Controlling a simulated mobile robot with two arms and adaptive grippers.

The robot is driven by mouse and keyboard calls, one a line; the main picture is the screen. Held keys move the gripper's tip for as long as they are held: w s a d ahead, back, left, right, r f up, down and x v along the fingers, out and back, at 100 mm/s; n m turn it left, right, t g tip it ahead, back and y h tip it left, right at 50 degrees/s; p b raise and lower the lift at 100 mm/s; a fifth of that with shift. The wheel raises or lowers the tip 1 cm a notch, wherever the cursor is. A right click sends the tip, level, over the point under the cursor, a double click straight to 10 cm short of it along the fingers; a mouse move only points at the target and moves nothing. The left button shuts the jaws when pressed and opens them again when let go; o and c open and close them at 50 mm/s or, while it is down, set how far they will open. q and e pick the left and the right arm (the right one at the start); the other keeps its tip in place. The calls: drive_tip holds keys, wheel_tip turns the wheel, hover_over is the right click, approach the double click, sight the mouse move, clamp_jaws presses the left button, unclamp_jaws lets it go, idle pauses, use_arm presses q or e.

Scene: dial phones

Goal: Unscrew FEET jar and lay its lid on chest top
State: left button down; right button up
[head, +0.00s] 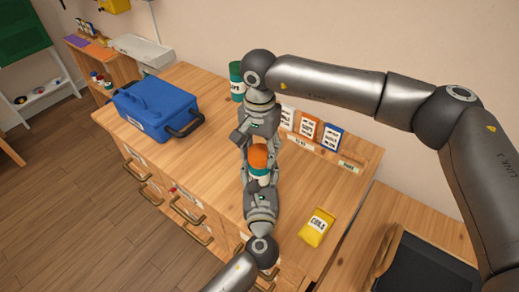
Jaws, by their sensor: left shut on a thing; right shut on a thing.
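A jar with a teal band (259,170) and an orange lid (258,153) is between my two grippers, over the wooden chest top (305,195). Its label cannot be read here. My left gripper (260,186), coming in from the bottom, is shut on the lower part of the jar. My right gripper (252,142), reaching in from behind, is shut at the orange lid. The lid appears to be on or right above the jar; I cannot tell whether it is loose. The gripper fingers hide part of both.
A blue toolbox (155,107) stands left on the chest, and a green jar (236,76) at the back. Several labelled packets (307,127) line the back edge. A yellow packet (316,229) lies front right. The chest top is bare between the jar and the yellow packet.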

sight(260, 151)
use_arm(q)
drive_tip(key=shift+f, duration=0.1)
use_arm(e)
drive_tip(key=shift+r, duration=0.15)
drive_tip(key=shift+r, duration=0.95)
drive_tip(key=shift+r, duration=0.1)
drive_tip(key=shift+r, duration=1.95)
use_arm(q)
drive_tip(key=c, duration=0.5)
unclamp_jaws()
drive_tip(key=shift+c, duration=0.2)
